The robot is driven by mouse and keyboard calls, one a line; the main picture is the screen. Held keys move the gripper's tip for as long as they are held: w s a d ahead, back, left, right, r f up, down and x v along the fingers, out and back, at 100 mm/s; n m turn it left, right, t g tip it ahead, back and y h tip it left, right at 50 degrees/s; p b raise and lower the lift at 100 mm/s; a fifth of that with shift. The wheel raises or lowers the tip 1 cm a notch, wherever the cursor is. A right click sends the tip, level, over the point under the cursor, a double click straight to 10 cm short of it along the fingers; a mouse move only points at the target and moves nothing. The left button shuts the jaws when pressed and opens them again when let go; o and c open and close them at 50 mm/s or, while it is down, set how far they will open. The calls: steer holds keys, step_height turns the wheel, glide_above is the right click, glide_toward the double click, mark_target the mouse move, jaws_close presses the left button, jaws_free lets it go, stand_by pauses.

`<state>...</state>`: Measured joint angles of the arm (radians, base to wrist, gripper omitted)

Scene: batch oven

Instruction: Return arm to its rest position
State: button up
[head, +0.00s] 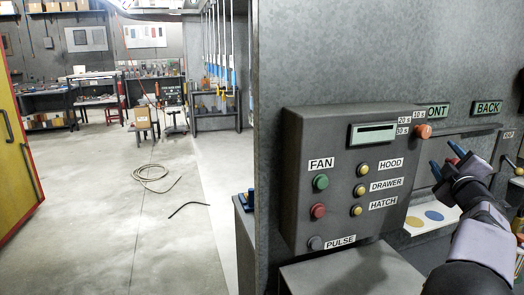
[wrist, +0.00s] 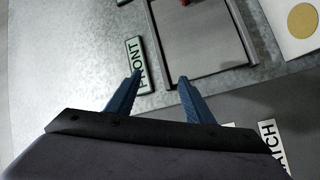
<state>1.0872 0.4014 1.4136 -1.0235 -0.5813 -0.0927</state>
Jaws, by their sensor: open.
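My gripper (head: 443,156) is at the right in the head view, raised to the right of the grey control box (head: 297,135). Its two blue fingers are apart with nothing between them. In the wrist view the open fingers (wrist: 160,78) point at the grey wall, near the FRONT label (wrist: 138,66) and a framed grey panel (wrist: 195,40). Beyond the fingers of my gripper nothing is held. The arm comes up from the lower right corner and hides part of the wall behind it.
A white panel with blue and yellow discs (head: 411,229) lies below my gripper. Open floor (head: 110,245) with a coiled hose (head: 150,180) is at the left.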

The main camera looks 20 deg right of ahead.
step_height(320, 180, down, 9)
steer(key=a+m+g+p, duration=0.1)
steer(key=a+m+g, duration=0.1)
steer(key=m+g, duration=0.2)
steer(key=s+a+f+m+g+y+p, duration=0.1)
steer(key=a+f+g+y+p, duration=0.1)
steer(key=a+f, duration=0.3)
steer(key=s+a+f+m+g+y+p, duration=0.1)
steer(key=a+f, duration=0.4)
steer(key=a, duration=0.5)
steer(key=s+a+f+m+g+y+p, duration=0.1)
steer(key=s+a+f+g+y+p, duration=0.1)
steer(key=a+f, duration=0.4)
steer(key=shift+s+a+m+g+y+p, duration=0.15)
steer(key=shift+a+m+g+y+p, duration=0.25)
steer(key=shift+a+g, duration=0.7)
steer(key=s+a+r+g+y+p, duration=0.1)
steer(key=s+a+p, duration=0.2)
steer(key=a, duration=0.6)
steer(key=s+a+r+n+g+y+p, duration=0.1)
steer(key=s+a+g+y+p, duration=0.1)
steer(key=s+a+p, duration=0.2)
steer(key=s+a+r+n+g+y+p, duration=0.1)
steer(key=s+a+p, duration=0.3)
steer(key=a, duration=1.2)
steer(key=s+r, duration=0.1)
steer(key=s, duration=0.3)
steer(key=shift+s+y, duration=0.25)
steer(key=shift+y, duration=0.15)
